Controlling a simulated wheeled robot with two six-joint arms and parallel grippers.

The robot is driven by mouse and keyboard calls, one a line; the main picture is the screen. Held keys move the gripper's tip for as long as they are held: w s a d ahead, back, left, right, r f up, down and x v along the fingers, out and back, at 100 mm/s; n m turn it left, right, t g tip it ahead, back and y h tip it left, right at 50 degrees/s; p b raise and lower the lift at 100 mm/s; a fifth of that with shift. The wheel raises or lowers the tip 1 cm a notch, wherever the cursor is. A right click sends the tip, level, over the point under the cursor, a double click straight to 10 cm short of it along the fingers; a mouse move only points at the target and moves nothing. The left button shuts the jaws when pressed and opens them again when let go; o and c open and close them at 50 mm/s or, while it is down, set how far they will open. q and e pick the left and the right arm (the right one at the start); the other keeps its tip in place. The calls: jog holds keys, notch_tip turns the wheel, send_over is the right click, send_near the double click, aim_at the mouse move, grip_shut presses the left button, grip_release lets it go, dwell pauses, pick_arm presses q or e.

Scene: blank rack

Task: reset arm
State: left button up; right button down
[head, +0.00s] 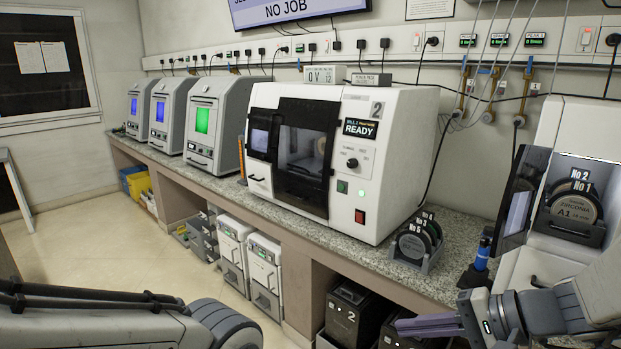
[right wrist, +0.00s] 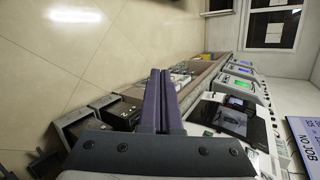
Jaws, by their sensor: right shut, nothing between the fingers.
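My right gripper (head: 430,325) comes in at the lower right of the head view, in front of the counter edge. Its dark purple fingers are together and empty, and they also show in the right wrist view (right wrist: 160,100). My left arm shows as a grey link at the bottom left of the head view, but its gripper is out of view.
A white mill marked 2 (head: 375,190) stands on the granite counter (head: 455,285). A small rack (head: 418,242) of dark discs sits right of it. A blue-topped bottle (head: 482,255) stands near the gripper. Dark boxes (head: 350,312) are under the counter. Floor (head: 95,245) at left is clear.

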jog(key=s+a+n+g+h+p, duration=0.5)
jog(key=s+a+n+h, duration=0.3)
jog(key=s+a+n, duration=0.5)
jog(key=s+n+g, duration=0.1)
jog(key=n, duration=0.3)
jog(key=shift+a+f+h, duration=0.25)
jog(key=shift+f+h, duration=0.1)
jog(key=shift+h, duration=0.05)
